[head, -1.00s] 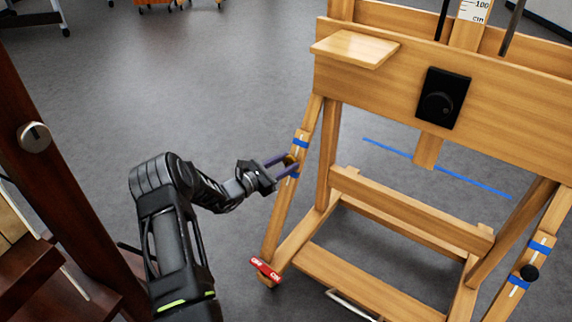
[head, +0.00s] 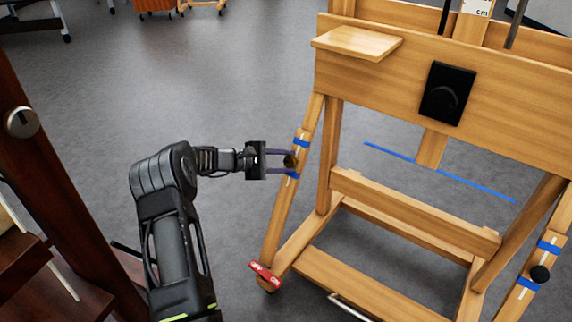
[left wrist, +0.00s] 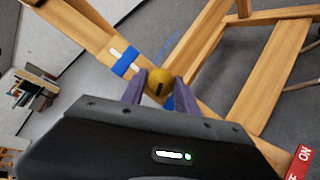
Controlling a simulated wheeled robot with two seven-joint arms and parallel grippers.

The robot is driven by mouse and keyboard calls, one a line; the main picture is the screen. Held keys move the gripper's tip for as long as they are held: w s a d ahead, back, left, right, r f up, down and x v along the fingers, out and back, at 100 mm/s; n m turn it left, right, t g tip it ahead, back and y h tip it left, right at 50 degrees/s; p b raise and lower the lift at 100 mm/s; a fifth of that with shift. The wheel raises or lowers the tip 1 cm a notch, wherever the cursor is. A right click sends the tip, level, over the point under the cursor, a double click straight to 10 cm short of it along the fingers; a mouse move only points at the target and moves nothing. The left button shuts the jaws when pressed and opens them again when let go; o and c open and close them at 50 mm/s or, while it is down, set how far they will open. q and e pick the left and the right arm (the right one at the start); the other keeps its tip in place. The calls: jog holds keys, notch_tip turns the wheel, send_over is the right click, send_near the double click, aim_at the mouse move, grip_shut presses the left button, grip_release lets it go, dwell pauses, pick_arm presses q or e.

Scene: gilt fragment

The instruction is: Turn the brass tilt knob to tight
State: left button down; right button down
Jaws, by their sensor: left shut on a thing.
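The brass tilt knob (head: 290,161) sits on the left slanted wooden leg of the easel (head: 410,85), between two bands of blue tape. My left gripper (head: 287,161) reaches it from the left, with its purple fingers on either side of the knob. In the left wrist view the round brass knob (left wrist: 159,83) shows a dark slot on its face and lies between the fingertips (left wrist: 157,87). The gripper is shut on the knob. A white mark shows by the upper tape band. My right gripper is not in view.
A red ON switch (head: 265,273) is at the left foot. Dark wooden furniture (head: 40,150) stands at left.

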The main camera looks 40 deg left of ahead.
pick_arm(q)
jog(key=m+g, duration=0.2)
jog(key=m, duration=0.2)
jog(key=shift+r, duration=0.15)
jog(key=m+g+y, duration=0.1)
jog(key=m, duration=0.2)
jog(key=m+g+y, duration=0.1)
jog(key=m, duration=0.1)
jog(key=shift+w+d+r+m+g+y, duration=0.1)
jog(key=shift+d+m+g+y, duration=0.1)
jog(key=shift+m+g+y, duration=0.15)
jog(key=m+y, duration=0.1)
jog(key=m, duration=0.1)
jog(key=m+g+y, duration=0.1)
jog(key=m, duration=0.1)
jog(key=shift+d+y, duration=0.15)
jog(key=shift+y, duration=0.1)
jog(key=shift+d+m+y+p, duration=0.1)
jog(key=shift+m+y+p, duration=0.2)
jog(key=shift+m+y, duration=1.15)
jog(key=shift+m, duration=0.3)
jog(key=c, duration=0.9)
grip_release()
